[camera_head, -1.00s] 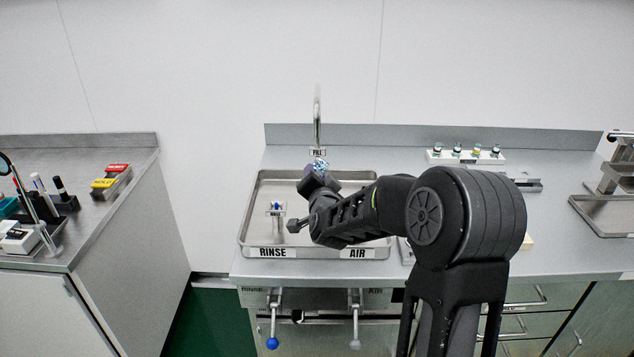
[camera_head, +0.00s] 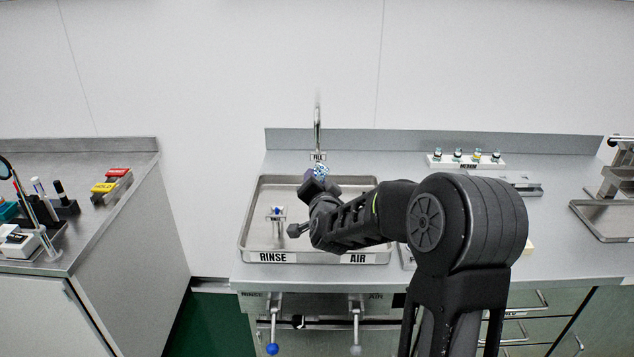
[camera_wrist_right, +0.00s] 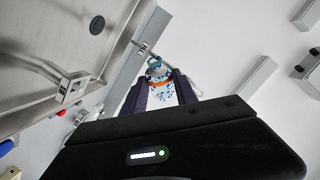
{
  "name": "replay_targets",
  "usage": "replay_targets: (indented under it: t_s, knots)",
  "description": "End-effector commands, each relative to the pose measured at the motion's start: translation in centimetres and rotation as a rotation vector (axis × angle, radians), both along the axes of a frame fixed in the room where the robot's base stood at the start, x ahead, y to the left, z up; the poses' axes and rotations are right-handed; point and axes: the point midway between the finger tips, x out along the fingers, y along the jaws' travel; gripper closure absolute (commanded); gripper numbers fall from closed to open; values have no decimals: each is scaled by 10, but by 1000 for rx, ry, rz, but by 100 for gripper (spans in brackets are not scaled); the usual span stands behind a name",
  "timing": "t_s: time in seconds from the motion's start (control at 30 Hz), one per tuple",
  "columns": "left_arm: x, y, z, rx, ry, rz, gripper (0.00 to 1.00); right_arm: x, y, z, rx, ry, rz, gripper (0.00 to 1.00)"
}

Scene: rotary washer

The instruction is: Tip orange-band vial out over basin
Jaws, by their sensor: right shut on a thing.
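My right gripper (camera_head: 318,180) is shut on a small vial (camera_head: 320,170) above the back of the metal basin (camera_head: 246,222), just in front of the fill spout (camera_head: 317,125). In the right wrist view the vial (camera_wrist_right: 160,80) sits between the two dark fingers (camera_wrist_right: 160,93). It looks clear with blue specks and a bit of orange near its top end. I cannot tell its exact tilt or what is inside it. My right forearm hides the basin's right part. My left gripper is not in view.
A rinse nozzle (camera_head: 278,214) stands inside the basin at the left. Rinse (camera_head: 272,348) and air (camera_head: 355,349) levers hang below the counter front. A white rack (camera_head: 466,161) with several vials stands at the back right. A side bench with tools is at the left.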

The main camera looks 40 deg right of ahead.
Motion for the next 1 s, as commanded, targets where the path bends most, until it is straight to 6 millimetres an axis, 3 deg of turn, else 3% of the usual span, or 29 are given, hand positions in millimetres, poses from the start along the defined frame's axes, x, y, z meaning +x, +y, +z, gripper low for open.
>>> replay_targets:
  t_s: [0.27,0.67,1.0]
  knots:
    - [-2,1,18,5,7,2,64,0,-3,12,333,38,-4,100]
    - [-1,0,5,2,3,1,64,0,-4,15,929,118,-5,100]
    - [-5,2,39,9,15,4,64,0,-3,27,1475,198,-7,100]
